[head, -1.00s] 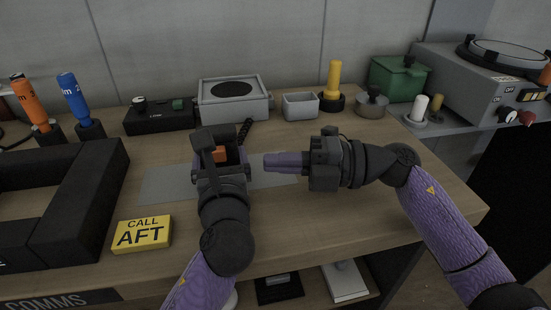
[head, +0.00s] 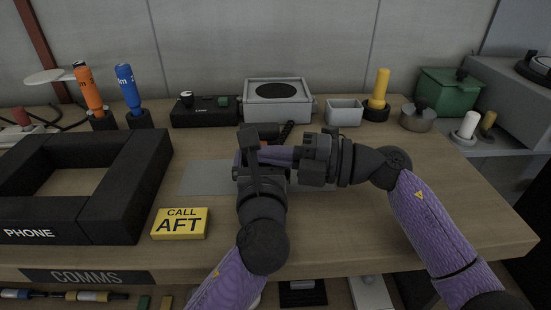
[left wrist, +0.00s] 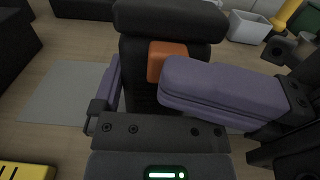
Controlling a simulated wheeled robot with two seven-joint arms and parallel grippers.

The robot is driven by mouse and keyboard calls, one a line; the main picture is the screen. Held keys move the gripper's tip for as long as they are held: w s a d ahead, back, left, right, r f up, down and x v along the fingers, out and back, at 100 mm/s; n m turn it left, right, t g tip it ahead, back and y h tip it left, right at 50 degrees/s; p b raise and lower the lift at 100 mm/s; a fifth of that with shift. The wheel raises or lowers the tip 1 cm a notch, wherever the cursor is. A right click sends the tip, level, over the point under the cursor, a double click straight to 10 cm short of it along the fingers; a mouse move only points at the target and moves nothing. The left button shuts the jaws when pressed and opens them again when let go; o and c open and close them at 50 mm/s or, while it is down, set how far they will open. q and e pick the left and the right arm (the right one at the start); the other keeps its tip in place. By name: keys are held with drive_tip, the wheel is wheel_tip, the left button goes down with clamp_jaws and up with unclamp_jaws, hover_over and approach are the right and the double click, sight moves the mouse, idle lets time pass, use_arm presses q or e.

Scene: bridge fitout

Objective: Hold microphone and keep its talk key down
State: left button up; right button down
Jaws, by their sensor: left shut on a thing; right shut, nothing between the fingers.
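The microphone (left wrist: 168,20) has a dark body with a dark bar-shaped top and an orange talk key (left wrist: 167,60). My left gripper (head: 262,158) is shut on the microphone's body, above the table. One purple left finger shows in the left wrist view; the other is hidden. My right gripper (head: 262,154) is shut and empty, coming in from the right. Its purple fingers (left wrist: 222,92) reach across the microphone and overlap the edge of the talk key in the left wrist view. I cannot tell whether they touch or press it. In the head view the microphone is mostly hidden.
A grey mat (head: 205,178) lies under the grippers. A yellow CALL AFT block (head: 180,224) and a black PHONE frame (head: 130,195) are to the left. A grey speaker box (head: 278,102), black box (head: 203,110) and open grey bin (head: 344,113) stand behind. The front right table is clear.

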use_arm(q)
drive_tip(key=shift+f, duration=0.1)
use_arm(e)
drive_tip(key=shift+w+d+f, duration=0.1)
drive_tip(key=shift+w+f, duration=0.05)
drive_tip(key=shift+w, duration=0.05)
drive_tip(key=v, duration=1)
drive_tip(key=shift+s, duration=0.15)
use_arm(q)
drive_tip(key=o, duration=1.3)
drive_tip(key=s, duration=1.2)
